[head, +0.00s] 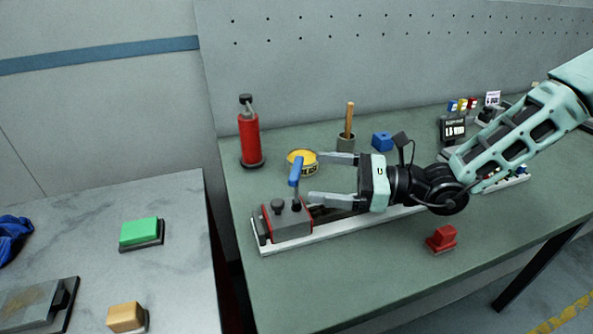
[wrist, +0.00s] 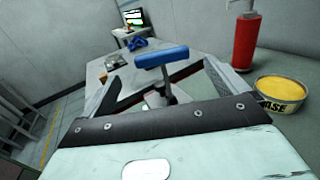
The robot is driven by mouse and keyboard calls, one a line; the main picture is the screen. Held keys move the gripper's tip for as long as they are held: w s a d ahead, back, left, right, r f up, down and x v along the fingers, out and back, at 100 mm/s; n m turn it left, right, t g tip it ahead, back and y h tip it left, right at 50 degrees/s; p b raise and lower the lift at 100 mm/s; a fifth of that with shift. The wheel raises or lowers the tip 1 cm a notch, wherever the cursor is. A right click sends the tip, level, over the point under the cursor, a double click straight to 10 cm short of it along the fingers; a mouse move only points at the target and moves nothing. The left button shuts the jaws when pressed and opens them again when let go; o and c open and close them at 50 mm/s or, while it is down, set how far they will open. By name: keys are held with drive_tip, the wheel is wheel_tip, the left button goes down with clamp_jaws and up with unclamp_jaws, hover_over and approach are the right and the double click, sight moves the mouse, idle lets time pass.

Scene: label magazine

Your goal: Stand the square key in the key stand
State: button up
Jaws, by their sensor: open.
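The square key appears to be the blue T-handled tool (head: 295,172), upright in the grey block with red edges (head: 287,221) at the left end of a long white rail. Its blue crossbar also shows in the wrist view (wrist: 161,57). My gripper (head: 313,178) is open, its two fingers spread at the handle from the right. In the wrist view the crossbar lies between the fingers, with a gap on both sides. The key's lower end is hidden. A small blue block (head: 382,141) at the back may be the key stand; I cannot tell for sure.
A yellow tin (head: 302,161) stands just behind the key. A red bottle (head: 250,137) is at back left, a grey cup with a wooden handle (head: 346,143) behind my gripper. A red block (head: 441,238) stands in front of the rail. The front of the green bench is mostly clear.

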sight(301, 171)
drive_tip(key=shift+p+x, duration=0.8)
drive_tip(key=shift+x, duration=2.25)
drive_tip(key=c, duration=1.1)
drive_tip(key=shift+w+r, duration=0.1)
drive_tip(key=shift+c, duration=0.2)
